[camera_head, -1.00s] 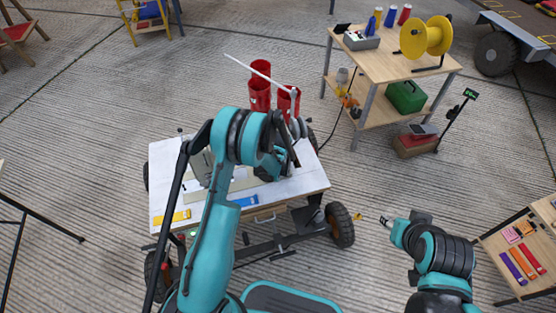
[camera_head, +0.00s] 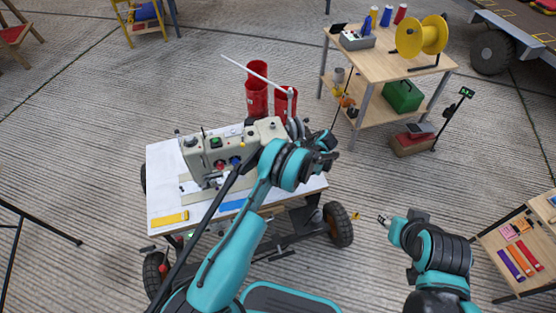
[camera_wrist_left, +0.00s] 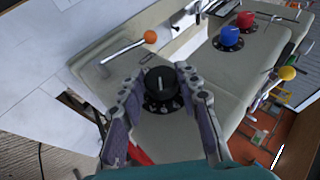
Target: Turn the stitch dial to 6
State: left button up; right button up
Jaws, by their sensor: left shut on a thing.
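The sewing machine (camera_head: 215,156) stands on a white-topped cart. In the left wrist view, a black round dial (camera_wrist_left: 160,82) with white marks around its base sits on the machine's pale body (camera_wrist_left: 110,70). My left gripper (camera_wrist_left: 164,76) has a finger on either side of this dial and is shut on it. The marks are too small to read. In the head view my left arm hides the dial and the fingertips. My right gripper (camera_head: 383,219) hangs apart at the right, over the floor; its fingers are too small to judge.
A blue knob (camera_wrist_left: 229,38), a red knob (camera_wrist_left: 245,19) and an orange-ended lever (camera_wrist_left: 150,37) are near the dial. Red containers (camera_head: 257,98) stand behind the machine. A workbench (camera_head: 385,68) stands at back right, another table (camera_head: 520,250) at right.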

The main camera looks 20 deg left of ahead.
pick_arm(q)
jog(key=shift+f+y, duration=0.1)
jog(key=shift+y, duration=0.3)
jog(key=o, duration=1.2)
jog(key=shift+c, duration=0.2)
jog(key=shift+d, duration=0.1)
jog(key=v, duration=1.2)
jog(key=shift+w, duration=0.25)
